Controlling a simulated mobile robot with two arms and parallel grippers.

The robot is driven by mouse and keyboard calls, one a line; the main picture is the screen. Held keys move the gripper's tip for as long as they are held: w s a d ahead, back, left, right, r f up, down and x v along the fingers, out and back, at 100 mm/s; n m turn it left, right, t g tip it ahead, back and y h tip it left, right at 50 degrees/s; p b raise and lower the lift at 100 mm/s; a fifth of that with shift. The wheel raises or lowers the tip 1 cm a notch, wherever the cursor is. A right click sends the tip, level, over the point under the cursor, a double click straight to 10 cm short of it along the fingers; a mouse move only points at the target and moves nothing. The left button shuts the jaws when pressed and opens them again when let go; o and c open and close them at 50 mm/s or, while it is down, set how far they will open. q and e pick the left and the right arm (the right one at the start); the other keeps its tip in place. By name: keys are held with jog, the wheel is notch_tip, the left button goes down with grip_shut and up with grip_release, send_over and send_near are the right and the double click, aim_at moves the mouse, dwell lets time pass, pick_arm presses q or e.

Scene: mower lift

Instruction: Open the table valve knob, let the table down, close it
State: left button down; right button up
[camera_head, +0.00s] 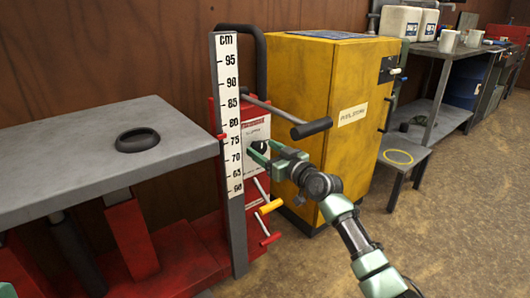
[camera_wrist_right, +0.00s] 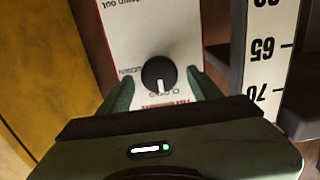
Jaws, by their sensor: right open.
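The black valve knob (camera_wrist_right: 159,73) sits on a white label panel; in the right wrist view its white mark points down toward lettering that looks like "CLOSED". In the head view the knob (camera_head: 258,146) is partly hidden by my gripper. My right gripper (camera_head: 262,153) is open at the panel, its green fingers on either side of the knob in the wrist view (camera_wrist_right: 162,92); contact is not visible. The grey lift table (camera_head: 60,165) is raised, its edge beside the cm scale (camera_head: 228,110), with a red pointer (camera_head: 221,136) between 75 and 80.
A black ring-shaped piece (camera_head: 137,140) lies on the table. A black-ended lever (camera_head: 311,128) juts out above my right gripper. Yellow (camera_head: 270,206) and red (camera_head: 271,239) handles are below it. A yellow cabinet (camera_head: 325,80) stands to the right. Floor at the right front is clear.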

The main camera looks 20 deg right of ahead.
jog(key=c, duration=1.3)
jog(key=shift+c, duration=0.2)
